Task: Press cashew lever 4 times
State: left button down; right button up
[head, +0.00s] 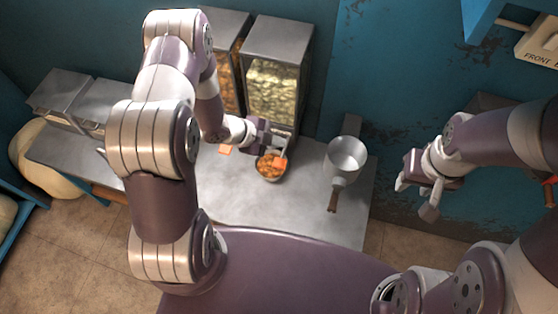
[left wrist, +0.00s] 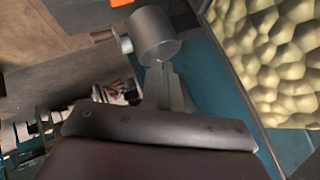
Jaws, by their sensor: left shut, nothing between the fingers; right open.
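The cashew dispenser (head: 275,85) is a grey-topped box with a clear front showing pale nuts, at the back of the counter; its nuts also fill the right of the left wrist view (left wrist: 275,50). My left gripper (head: 280,146) is shut and empty, low at the dispenser's front. An orange tab (head: 281,163) shows just below it, over a bowl (head: 270,174) with orange-brown contents. I cannot tell whether this tab is the cashew lever or whether the gripper touches it. My right gripper (head: 418,188) is open and empty, off the counter's right side.
A second dispenser (head: 226,65) with orange-brown contents stands left of the cashews, partly behind my left arm. A metal pot (head: 346,156) with a brown handle stands at the right of the counter (head: 290,215). Grey containers (head: 62,92) stand at the left. The counter's front middle is clear.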

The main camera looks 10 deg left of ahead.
aim_at(281, 163)
pick_arm(q)
notch_tip(281, 163, down, 8)
jog(key=b, duration=0.7)
jog(key=shift+s+f, duration=0.1)
jog(key=shift+f, duration=0.15)
jog(key=shift+f, duration=0.1)
dwell(1.3)
jog(key=shift+f+b, duration=0.35)
jog(key=shift+f+b, duration=1.1)
jog(key=shift+f, duration=0.2)
dwell(1.0)
jog(key=shift+r, duration=0.1)
jog(key=shift+r+p, duration=1.45)
jog(key=shift+r, duration=0.2)
